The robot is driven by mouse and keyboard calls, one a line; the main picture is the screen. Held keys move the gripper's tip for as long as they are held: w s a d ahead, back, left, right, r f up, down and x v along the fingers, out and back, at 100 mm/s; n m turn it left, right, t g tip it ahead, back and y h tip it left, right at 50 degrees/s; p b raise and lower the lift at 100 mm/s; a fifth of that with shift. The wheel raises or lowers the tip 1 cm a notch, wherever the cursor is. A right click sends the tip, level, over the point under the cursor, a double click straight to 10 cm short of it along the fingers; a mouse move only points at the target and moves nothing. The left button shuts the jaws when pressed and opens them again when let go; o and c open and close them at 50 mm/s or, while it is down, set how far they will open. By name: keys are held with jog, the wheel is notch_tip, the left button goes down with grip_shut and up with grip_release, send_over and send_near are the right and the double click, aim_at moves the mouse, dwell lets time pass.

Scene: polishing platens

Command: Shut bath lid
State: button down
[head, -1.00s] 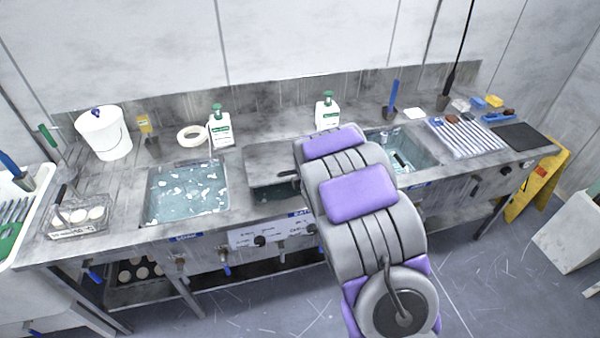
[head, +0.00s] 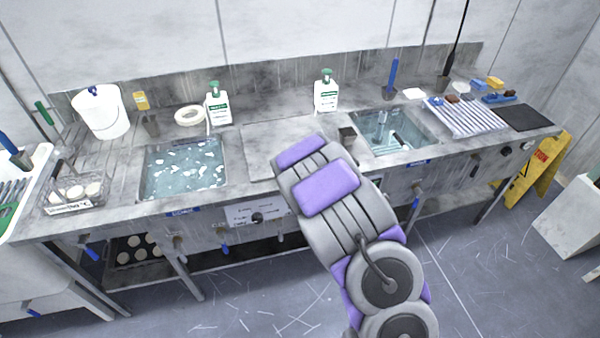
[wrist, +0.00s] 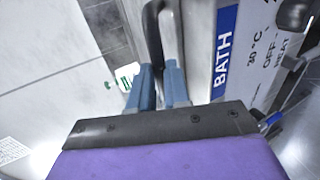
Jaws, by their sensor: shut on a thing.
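The bath lid (head: 285,145) is a flat grey plate over the middle basin in the head view. It lies level with the counter, and no opening shows along its visible part; its right front part is hidden behind my arm. In the wrist view my gripper (wrist: 160,72) has its two blue-grey fingers closed on a dark looped handle (wrist: 152,25). The blue BATH label (wrist: 226,45) is just right of the handle on the counter's front panel. My gripper is hidden behind my arm in the head view.
An open basin with floating white pieces (head: 183,168) lies left of the lid, and another open water basin (head: 395,130) lies right. Pump bottles (head: 325,92) stand behind. A tray of rods (head: 467,116) sits at right. A yellow floor sign (head: 540,170) stands beyond the counter's end.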

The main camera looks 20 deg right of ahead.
jog(key=shift+s+d+f+g, duration=0.15)
jog(key=shift+s+f, duration=0.15)
jog(key=shift+f, duration=0.2)
jog(key=shift+s+d+f+g, duration=0.15)
jog(key=shift+s+f, duration=0.15)
jog(key=shift+f, duration=0.2)
jog(key=c, duration=1.4)
grip_release()
jog(key=shift+f, duration=0.15)
jog(key=o, duration=0.3)
jog(key=shift+w, duration=0.1)
jog(key=shift+r, duration=0.2)
jog(key=a+p+v, duration=0.1)
jog(key=p+v, duration=0.7)
jog(key=v, duration=0.1)
jog(key=shift+r+p, duration=0.25)
jog(key=shift+p, duration=0.05)
jog(key=shift+r+p, duration=0.1)
jog(key=shift+p, duration=0.4)
